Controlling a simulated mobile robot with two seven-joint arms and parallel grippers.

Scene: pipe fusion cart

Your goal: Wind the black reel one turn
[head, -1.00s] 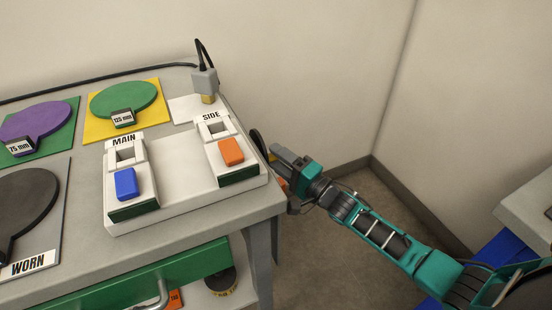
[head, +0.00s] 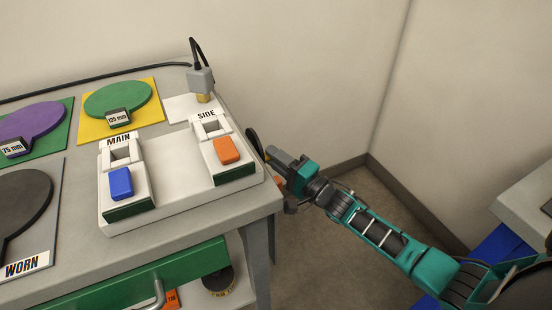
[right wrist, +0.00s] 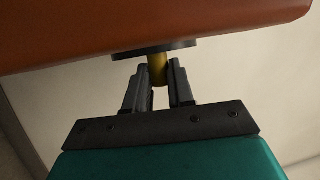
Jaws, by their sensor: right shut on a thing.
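The black reel (head: 253,143) shows only as a dark rim at the cart's right side; the cart top hides most of it. My right gripper (head: 274,155) is beside it, off the cart's right edge. In the right wrist view, the fingers (right wrist: 160,85) are shut on a short yellow handle (right wrist: 158,71). The handle meets a thin black disc (right wrist: 155,49) under a large orange-brown body (right wrist: 150,22). I cannot tell how these join the reel. My left gripper is not in view.
The grey cart top (head: 75,215) carries a white tray (head: 175,214) with blue (head: 122,184) and orange (head: 227,150) blocks. A grey plug-like device (head: 201,82) stands behind. A green drawer (head: 130,284) is below. Floor right of the cart is open; walls stand behind.

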